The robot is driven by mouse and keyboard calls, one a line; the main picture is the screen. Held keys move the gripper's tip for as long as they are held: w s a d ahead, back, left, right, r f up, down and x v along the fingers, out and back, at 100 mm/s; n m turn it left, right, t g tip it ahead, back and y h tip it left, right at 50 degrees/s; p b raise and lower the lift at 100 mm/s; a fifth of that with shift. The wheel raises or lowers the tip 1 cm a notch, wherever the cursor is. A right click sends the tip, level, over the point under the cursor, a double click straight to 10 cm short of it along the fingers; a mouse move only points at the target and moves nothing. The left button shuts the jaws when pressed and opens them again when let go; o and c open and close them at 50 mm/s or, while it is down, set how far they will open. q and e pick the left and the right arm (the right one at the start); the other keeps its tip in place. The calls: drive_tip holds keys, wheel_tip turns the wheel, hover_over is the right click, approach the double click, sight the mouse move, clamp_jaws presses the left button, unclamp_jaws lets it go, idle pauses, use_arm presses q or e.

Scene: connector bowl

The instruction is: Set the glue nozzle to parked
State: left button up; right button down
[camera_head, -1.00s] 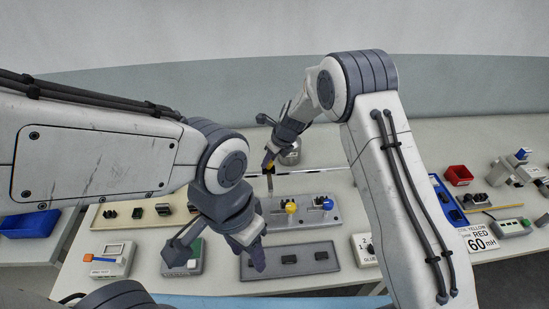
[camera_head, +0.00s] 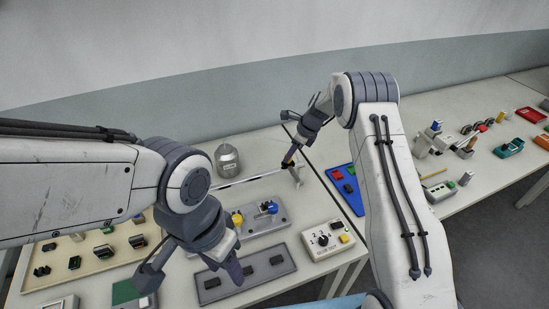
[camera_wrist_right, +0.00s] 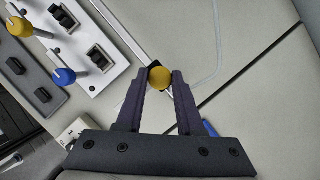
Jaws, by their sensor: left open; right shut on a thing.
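My right gripper (camera_head: 290,160) is shut on a yellow ball knob, which shows between its fingertips in the right wrist view (camera_wrist_right: 160,77). It is at the right end of a thin rail (camera_head: 245,180), beside a small grey upright part (camera_head: 296,175). The metal pot (camera_head: 228,160) stands behind the rail, left of the gripper. The nozzle itself is hard to make out under the fingers, and no parked marking is legible. My left gripper (camera_head: 234,272) is open and empty above the dark grey strip (camera_head: 270,268).
A grey fixture with yellow (camera_head: 238,219) and blue (camera_head: 268,208) knobs stands in front of the rail. A white dial box (camera_head: 328,240) is at front right. A blue tray (camera_head: 343,188) lies right of the rail; a beige tray (camera_head: 85,262) with black parts lies left.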

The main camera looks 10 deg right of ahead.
drive_tip(key=shift+w+d, duration=0.2)
drive_tip(key=shift+d, duration=0.5)
drive_tip(key=c, duration=0.9)
unclamp_jaws()
drive_tip(key=shift+d, duration=0.1)
drive_tip(key=o, duration=0.4)
drive_tip(key=shift+r, duration=0.1)
